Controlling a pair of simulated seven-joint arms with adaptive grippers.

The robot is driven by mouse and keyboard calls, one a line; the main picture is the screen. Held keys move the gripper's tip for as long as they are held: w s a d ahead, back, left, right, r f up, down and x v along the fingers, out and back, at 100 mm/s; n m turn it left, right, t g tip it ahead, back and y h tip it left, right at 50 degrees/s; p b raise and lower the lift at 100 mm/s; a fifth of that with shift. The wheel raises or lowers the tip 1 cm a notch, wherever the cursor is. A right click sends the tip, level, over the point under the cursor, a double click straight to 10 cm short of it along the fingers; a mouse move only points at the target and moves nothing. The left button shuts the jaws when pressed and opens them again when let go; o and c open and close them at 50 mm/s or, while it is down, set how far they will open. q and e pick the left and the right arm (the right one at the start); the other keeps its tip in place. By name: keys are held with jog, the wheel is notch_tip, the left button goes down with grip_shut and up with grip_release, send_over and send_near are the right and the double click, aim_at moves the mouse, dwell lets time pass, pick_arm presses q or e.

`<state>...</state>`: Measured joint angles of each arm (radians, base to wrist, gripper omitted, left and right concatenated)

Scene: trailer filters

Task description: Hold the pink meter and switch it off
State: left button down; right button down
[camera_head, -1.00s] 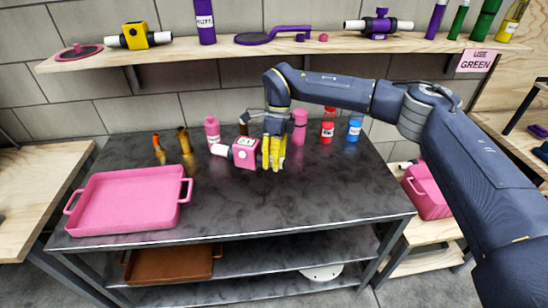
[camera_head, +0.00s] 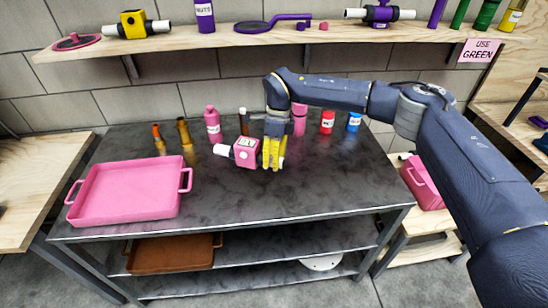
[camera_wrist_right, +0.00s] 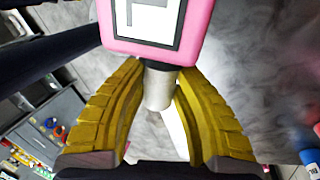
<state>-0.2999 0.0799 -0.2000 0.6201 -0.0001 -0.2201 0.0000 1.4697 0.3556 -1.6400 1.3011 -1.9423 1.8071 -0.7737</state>
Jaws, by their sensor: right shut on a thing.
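The pink meter (camera_head: 246,152) is on the dark table, with a white pipe end at its left and a pale dial on top. My right gripper (camera_head: 272,156) comes down at its right side, its yellow fingers around the meter's right pipe end. In the right wrist view the fingers (camera_wrist_right: 160,105) are closed on either side of the grey-and-white pipe (camera_wrist_right: 160,90), right beside the pink body (camera_wrist_right: 200,30) with its white display. The meter's switch cannot be made out. My left gripper does not show.
A pink tray (camera_head: 72,212) fills the table's left. Pepper mills (camera_head: 186,134), a pink bottle (camera_head: 212,124), a red jar (camera_head: 327,122) and a blue jar (camera_head: 354,122) stand along the back. The table's front right is clear. A shelf (camera_head: 330,36) with a yellow meter (camera_head: 133,24) and a purple meter (camera_head: 382,14) hangs above.

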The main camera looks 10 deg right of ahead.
aim_at(273, 195)
jog(key=shift+f, duration=6.3)
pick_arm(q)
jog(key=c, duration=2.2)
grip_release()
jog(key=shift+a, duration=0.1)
